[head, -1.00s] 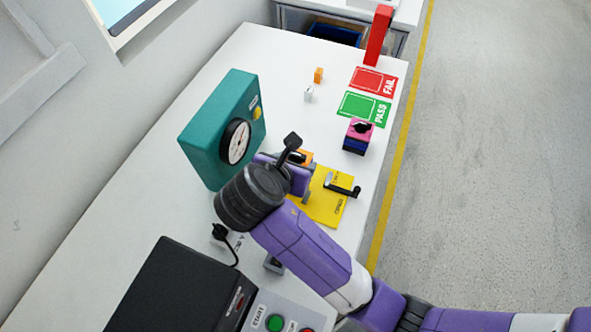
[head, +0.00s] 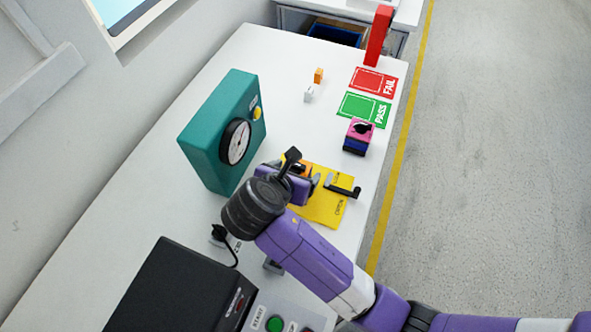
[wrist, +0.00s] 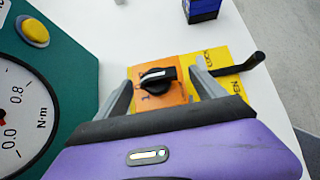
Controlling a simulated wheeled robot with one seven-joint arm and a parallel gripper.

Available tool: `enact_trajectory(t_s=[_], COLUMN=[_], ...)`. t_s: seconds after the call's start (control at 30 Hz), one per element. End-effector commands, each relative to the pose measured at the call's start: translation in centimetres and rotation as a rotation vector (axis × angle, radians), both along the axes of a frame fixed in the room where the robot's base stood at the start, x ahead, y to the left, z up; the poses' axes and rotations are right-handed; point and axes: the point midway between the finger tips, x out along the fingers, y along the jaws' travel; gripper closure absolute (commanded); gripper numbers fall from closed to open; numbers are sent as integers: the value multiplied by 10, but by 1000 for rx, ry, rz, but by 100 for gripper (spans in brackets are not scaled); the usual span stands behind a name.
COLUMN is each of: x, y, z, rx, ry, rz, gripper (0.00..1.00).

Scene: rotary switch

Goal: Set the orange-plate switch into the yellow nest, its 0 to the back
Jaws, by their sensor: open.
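The orange-plate switch (wrist: 178,94) shows in the wrist view with a black knob carrying a white pointer line. It lies between the two spread fingers of my gripper (wrist: 164,76), which is open. I cannot tell whether either finger touches it. A mark near the knob is too small to read surely. The yellow nest plate (wrist: 240,84) shows behind and right of the switch, with a black lever. In the head view, the yellow nest (head: 322,208) lies on the table; my gripper (head: 300,180) is above its left part and hides most of the orange plate.
A teal gauge box (head: 212,130) stands close left of my gripper. The black lever (head: 343,190) sticks up on the right. A pink-topped blue switch (head: 358,136) stands behind, near green PASS (head: 364,108) and red FAIL (head: 374,82) mats. A black box (head: 180,290) is in front.

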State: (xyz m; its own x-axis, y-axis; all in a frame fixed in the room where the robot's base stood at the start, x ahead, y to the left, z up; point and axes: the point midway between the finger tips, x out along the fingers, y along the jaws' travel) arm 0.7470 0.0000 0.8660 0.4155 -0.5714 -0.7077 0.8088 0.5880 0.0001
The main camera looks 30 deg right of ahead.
Motion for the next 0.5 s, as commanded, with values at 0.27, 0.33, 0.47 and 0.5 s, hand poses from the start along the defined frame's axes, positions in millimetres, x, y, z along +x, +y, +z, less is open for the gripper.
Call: enact_trajectory(t_s=[0.27, 0.33, 0.47, 0.5], x=[-5, -10, -21, -25], y=[9, 16, 32, 37], z=[14, 23, 43, 49], rx=[0, 1, 1, 1], ry=[-2, -3, -3, -5], rz=[2, 3, 4, 4], gripper=[20, 20, 20, 20])
